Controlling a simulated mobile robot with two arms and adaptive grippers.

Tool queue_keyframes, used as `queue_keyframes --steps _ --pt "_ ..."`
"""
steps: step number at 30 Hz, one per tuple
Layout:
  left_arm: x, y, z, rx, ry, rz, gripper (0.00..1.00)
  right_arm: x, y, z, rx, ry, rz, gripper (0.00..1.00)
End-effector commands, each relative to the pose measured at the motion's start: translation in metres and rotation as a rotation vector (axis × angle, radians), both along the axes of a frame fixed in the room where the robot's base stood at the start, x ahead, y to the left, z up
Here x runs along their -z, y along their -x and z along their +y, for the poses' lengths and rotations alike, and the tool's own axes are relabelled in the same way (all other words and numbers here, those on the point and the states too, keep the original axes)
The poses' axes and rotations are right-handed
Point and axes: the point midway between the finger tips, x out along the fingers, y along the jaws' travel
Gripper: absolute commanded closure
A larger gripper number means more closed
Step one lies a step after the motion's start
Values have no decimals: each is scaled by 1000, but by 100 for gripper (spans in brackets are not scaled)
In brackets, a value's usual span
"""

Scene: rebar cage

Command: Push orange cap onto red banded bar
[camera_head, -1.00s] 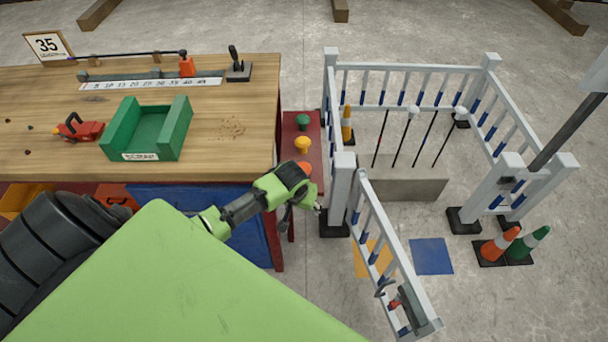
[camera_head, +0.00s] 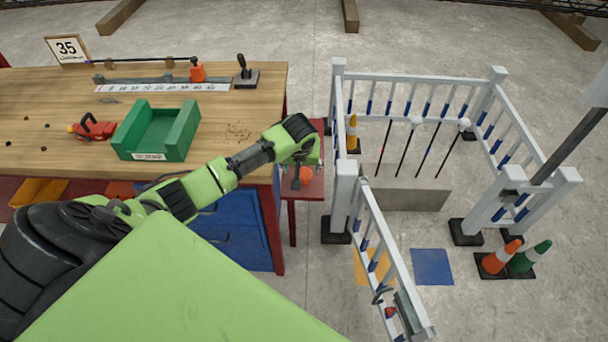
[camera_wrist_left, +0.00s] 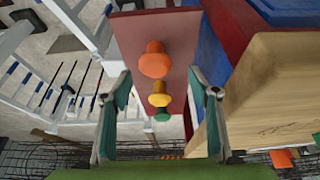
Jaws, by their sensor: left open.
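The orange cap (camera_head: 306,175) stands on a red shelf (camera_head: 315,189) at the table's right end. In the left wrist view the orange cap (camera_wrist_left: 154,60) is nearest, with a yellow cap (camera_wrist_left: 159,98) and a green cap (camera_wrist_left: 162,115) beyond it. My left gripper (camera_head: 300,180) is over the shelf; in its wrist view the fingers (camera_wrist_left: 160,78) are spread on either side of the row of caps, holding nothing. Several thin dark bars stand in the white-railed cage; the leftmost (camera_head: 384,147) looks reddish low down, but its band is too small to be sure.
White railings (camera_head: 420,76) surround the bars, with an open gate (camera_head: 385,245) at the front. A grey block (camera_head: 410,198) is at the bars' feet. The wooden table (camera_head: 235,105) bears a green tray (camera_head: 118,147). Cones (camera_head: 497,259) stand at right.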

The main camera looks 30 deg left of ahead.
Motion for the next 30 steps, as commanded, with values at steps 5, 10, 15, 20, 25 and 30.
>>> queue_keyframes --steps 5,10,15,20,25,30 --pt "12 -4 2 0 -1 -1 45 1 -1 3 1 -3 -1 73" --pt "22 -7 1 1 -1 2 45 -1 -1 1 0 -1 -1 73" --pt "43 -13 0 0 -2 1 45 -3 -1 -1 -2 2 -1 73" --pt "58 -18 3 1 -1 1 45 0 -1 -4 -3 4 -1 73" --pt "63 -20 4 2 -1 0 45 0 -1 -5 -3 6 -1 73" --pt "63 -20 4 2 -1 0 45 0 -1 -5 -3 6 -1 73"
